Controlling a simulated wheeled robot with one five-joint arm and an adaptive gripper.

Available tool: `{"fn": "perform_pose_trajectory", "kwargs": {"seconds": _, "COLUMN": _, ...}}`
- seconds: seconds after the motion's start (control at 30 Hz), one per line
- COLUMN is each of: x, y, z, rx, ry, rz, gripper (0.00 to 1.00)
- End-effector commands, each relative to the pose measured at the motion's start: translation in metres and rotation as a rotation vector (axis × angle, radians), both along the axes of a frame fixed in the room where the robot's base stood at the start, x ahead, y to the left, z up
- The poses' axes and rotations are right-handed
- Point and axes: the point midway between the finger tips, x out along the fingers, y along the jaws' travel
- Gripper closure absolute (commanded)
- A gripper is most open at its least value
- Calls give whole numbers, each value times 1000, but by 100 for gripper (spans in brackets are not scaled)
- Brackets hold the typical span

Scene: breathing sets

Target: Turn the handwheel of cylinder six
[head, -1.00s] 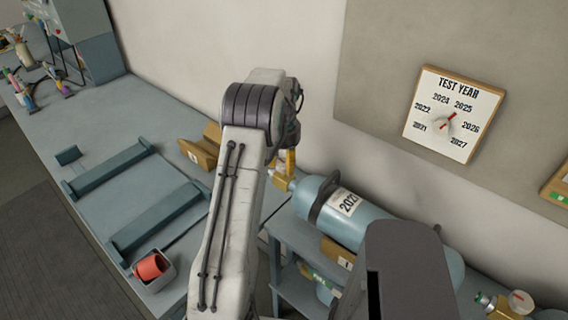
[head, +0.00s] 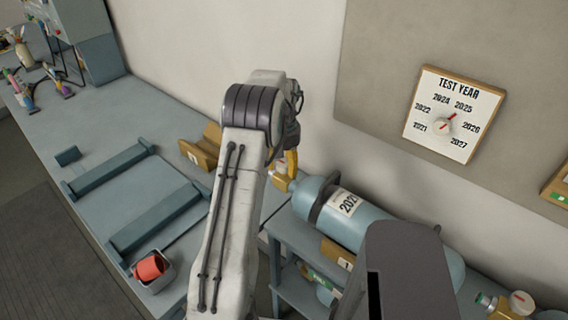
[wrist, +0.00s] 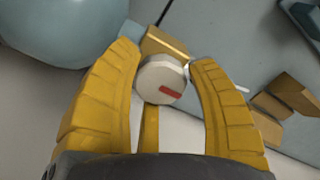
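My gripper (wrist: 165,62) has its two yellow fingers on either side of a white round handwheel (wrist: 160,80) with a red mark at its lower right. The left finger appears to touch the rim; a narrow gap seems to show at the right finger. Whether they grip it is unclear. A brass valve body (wrist: 165,46) shows behind the handwheel. In the head view my gripper (head: 288,163) is at the valve end of a light blue cylinder (head: 385,217) lying on a rack. Its year label is partly readable as 202. No number six is readable on it.
A test year board (head: 452,115) with a red pointer hangs on the wall. The bench (head: 125,115) at left carries a yellow block (head: 203,148), blue-grey rails (head: 160,217) and a red piece (head: 151,267) in a small tray. Another valve (head: 520,302) shows at lower right.

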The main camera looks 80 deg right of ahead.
Motion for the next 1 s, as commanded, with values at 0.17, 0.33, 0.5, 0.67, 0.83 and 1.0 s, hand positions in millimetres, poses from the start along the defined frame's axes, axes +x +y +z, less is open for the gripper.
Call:
{"fn": "perform_pose_trajectory", "kwargs": {"seconds": 0.17, "x": 0, "y": -1, "z": 1, "rx": -4, "ry": 0, "rz": -1, "gripper": 32}}
{"fn": "perform_pose_trajectory", "kwargs": {"seconds": 0.33, "x": 0, "y": -1, "z": 2, "rx": -6, "ry": 0, "rz": -2, "gripper": 28}}
{"fn": "perform_pose_trajectory", "kwargs": {"seconds": 0.5, "x": 0, "y": -2, "z": 4, "rx": -7, "ry": 0, "rz": -2, "gripper": 28}}
{"fn": "perform_pose_trajectory", "kwargs": {"seconds": 0.67, "x": 0, "y": -3, "z": 18, "rx": -10, "ry": 0, "rz": -2, "gripper": 28}}
{"fn": "perform_pose_trajectory", "kwargs": {"seconds": 0.83, "x": 0, "y": -3, "z": 45, "rx": -11, "ry": 0, "rz": -2, "gripper": 28}}
{"fn": "perform_pose_trajectory", "kwargs": {"seconds": 1.0, "x": 0, "y": -3, "z": 75, "rx": -11, "ry": 0, "rz": -2, "gripper": 28}}
